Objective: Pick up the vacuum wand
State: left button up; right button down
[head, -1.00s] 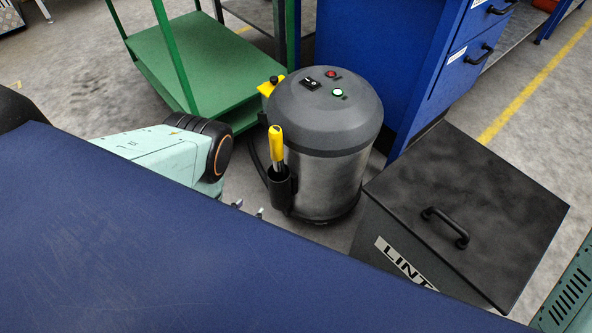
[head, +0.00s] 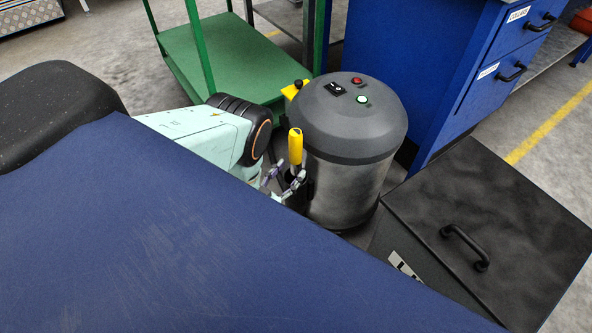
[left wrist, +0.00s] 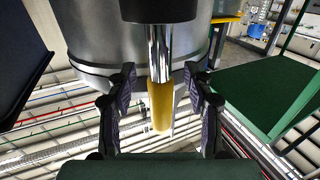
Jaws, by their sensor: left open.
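The vacuum wand has a yellow grip (head: 295,146) and stands upright in a black holder on the side of the grey and steel vacuum (head: 350,118). In the left wrist view, which looks upside down, the yellow grip (left wrist: 161,106) joins a chrome tube that goes into the dark holder (left wrist: 158,9). My left gripper (head: 284,179) is open at the wand, just below the grip's top in the head view. In the left wrist view its fingers (left wrist: 160,84) stand apart on either side of the wand, with gaps on both sides. My right gripper is not in view.
A green cart (head: 232,68) stands behind the vacuum on the left. A blue drawer cabinet (head: 430,60) is behind it on the right. A black-lidded box with a handle (head: 500,225) stands close on the right. Grey floor lies between them.

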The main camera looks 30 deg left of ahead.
aim_at(293, 168)
pick_arm(q)
jog(key=w+b, duration=0.1)
jog(key=w, duration=0.2)
jog(key=shift+w+f, duration=0.1)
jog(key=shift+w, duration=0.1)
grip_shut()
dwell(0.3)
